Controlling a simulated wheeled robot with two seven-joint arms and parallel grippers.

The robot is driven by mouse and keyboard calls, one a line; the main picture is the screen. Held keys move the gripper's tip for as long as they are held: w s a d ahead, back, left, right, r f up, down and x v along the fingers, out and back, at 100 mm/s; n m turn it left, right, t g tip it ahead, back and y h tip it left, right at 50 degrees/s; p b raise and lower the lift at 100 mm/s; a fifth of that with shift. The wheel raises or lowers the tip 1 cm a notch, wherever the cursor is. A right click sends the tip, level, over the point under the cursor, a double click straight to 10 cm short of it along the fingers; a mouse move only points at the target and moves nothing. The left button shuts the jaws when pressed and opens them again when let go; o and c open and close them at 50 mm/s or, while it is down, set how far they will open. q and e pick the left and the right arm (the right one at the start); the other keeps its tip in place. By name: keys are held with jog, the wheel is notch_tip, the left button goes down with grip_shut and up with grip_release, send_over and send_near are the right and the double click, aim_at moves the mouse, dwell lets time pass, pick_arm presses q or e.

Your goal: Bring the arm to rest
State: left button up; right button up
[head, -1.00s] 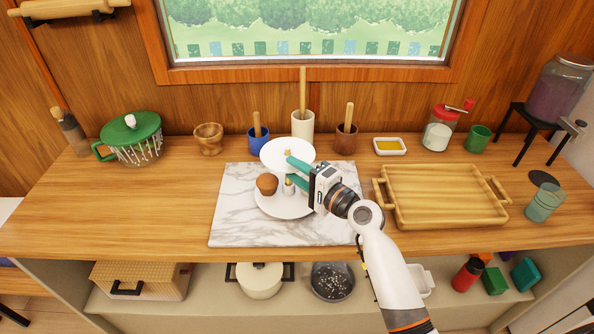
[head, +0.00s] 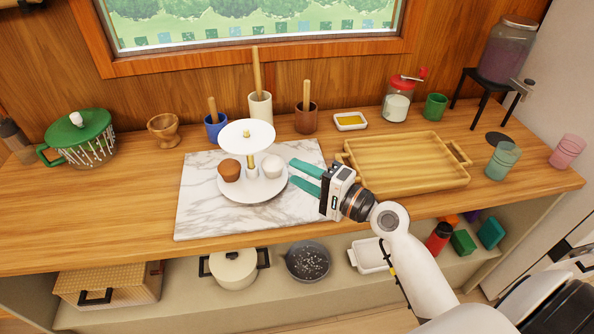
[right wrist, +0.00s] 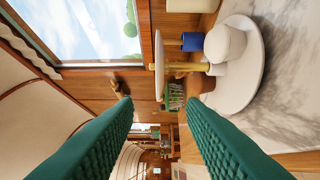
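My right gripper (head: 306,180) is open and empty, its green fingers apart, over the right part of the marble slab (head: 200,213). It is beside the two-tier white stand (head: 256,190) and apart from it. The stand's lower plate holds a brown muffin (head: 230,170) on the left and a white round cake (head: 272,167) on the right. In the right wrist view, the green fingers (right wrist: 158,135) are spread, and the white cake (right wrist: 224,43) sits on the stand at the upper right. My left gripper is not in view.
A wooden tray (head: 405,184) lies right of the slab, close to my right gripper. Behind stand several pots with handles, a red-lidded jar (head: 396,105) and a green cup (head: 435,107). Counter left of the slab is clear.

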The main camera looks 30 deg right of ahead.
jog(key=s+a+f+n+g+h, duration=0.2)
jog(key=s+a+f+n+g, duration=0.4)
jog(key=s+f+n, duration=0.4)
jog(key=s+d+f+n+g+h, duration=0.2)
jog(key=s+f+g+h, duration=0.15)
jog(key=s, duration=0.25)
jog(key=s+d+f+n+g+h, duration=0.2)
jog(key=s+f+g, duration=0.15)
jog(key=s, duration=0.35)
notch_tip(320, 180, down, 27)
jog(key=s, duration=0.1)
jog(key=s+d+f+g, duration=0.1)
jog(key=s+d+f, duration=0.1)
jog(key=s+f, duration=1.4)
jog(key=shift+s+d+n+g+h, duration=0.25)
jog(key=shift+d+n+g+h, duration=0.1)
jog(key=shift+n+g+h, duration=0.1)
